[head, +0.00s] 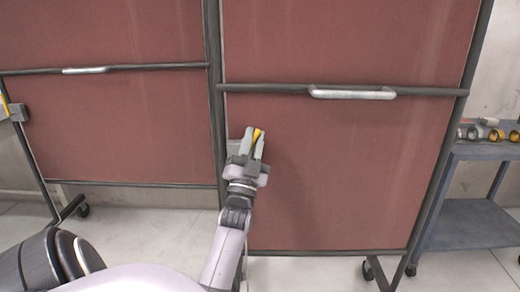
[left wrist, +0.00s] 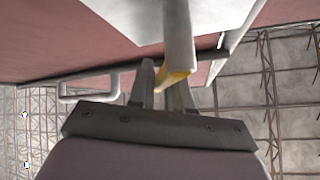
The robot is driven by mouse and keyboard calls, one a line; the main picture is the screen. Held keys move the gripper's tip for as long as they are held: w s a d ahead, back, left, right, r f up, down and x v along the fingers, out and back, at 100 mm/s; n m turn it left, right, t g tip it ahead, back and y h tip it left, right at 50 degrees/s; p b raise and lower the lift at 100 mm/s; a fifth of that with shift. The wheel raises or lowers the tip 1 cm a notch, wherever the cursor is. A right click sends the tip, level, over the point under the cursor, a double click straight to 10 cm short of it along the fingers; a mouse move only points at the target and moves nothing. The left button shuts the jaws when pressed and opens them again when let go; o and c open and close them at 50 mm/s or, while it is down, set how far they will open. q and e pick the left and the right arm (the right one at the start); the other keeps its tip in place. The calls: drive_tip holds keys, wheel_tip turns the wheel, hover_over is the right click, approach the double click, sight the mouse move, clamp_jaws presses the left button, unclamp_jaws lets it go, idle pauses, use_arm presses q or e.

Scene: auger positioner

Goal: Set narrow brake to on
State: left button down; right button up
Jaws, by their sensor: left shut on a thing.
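A yellow brake lever (head: 257,134) sits at the dark upright post between two red panels. My left gripper (head: 253,143) is shut on this lever, in front of the left edge of the right-hand panel. In the left wrist view the yellow lever (left wrist: 172,78) lies between the two fingers of the left gripper (left wrist: 163,84), beside a pale grey block (left wrist: 178,28). The fingers hide part of the lever. A second yellow lever (head: 4,103) shows at the left edge on a grey mount. My right gripper is not in view.
The red right-hand panel (head: 350,170) has a pale handle (head: 352,93) on its crossbar; the left panel (head: 110,125) has one too. Both frames stand on dark castors. A blue-grey shelf cart (head: 485,152) with small parts stands at right. Pale floor (head: 160,225) is open below.

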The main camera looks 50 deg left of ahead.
use_arm(q)
drive_tip(key=n+g+y, duration=0.1)
drive_tip(key=n, duration=0.1)
drive_tip(key=n+g+y, duration=0.1)
drive_tip(key=n+y, duration=0.1)
drive_tip(key=s+a+n+g+y, duration=0.1)
drive_tip(key=n, duration=0.1)
drive_tip(key=shift+s+r+g+y, duration=0.1)
drive_tip(key=shift+r+g+y, duration=0.15)
drive_tip(key=shift+g+y, duration=0.15)
drive_tip(key=shift+s+a+n+g+y, duration=0.2)
drive_tip(key=shift+n+g+y, duration=0.35)
drive_tip(key=shift+n+g, duration=0.4)
drive_tip(key=shift+s+a+n+g+y, duration=0.2)
drive_tip(key=shift+n+g+y, duration=0.5)
drive_tip(key=shift+n, duration=0.5)
drive_tip(key=shift+s+a+n+g+y, duration=0.15)
drive_tip(key=shift+n+g+y, duration=0.3)
drive_tip(key=shift+n+g, duration=0.55)
drive_tip(key=shift+n, duration=0.25)
drive_tip(key=c, duration=1.2)
unclamp_jaws()
drive_tip(key=shift+o, duration=0.2)
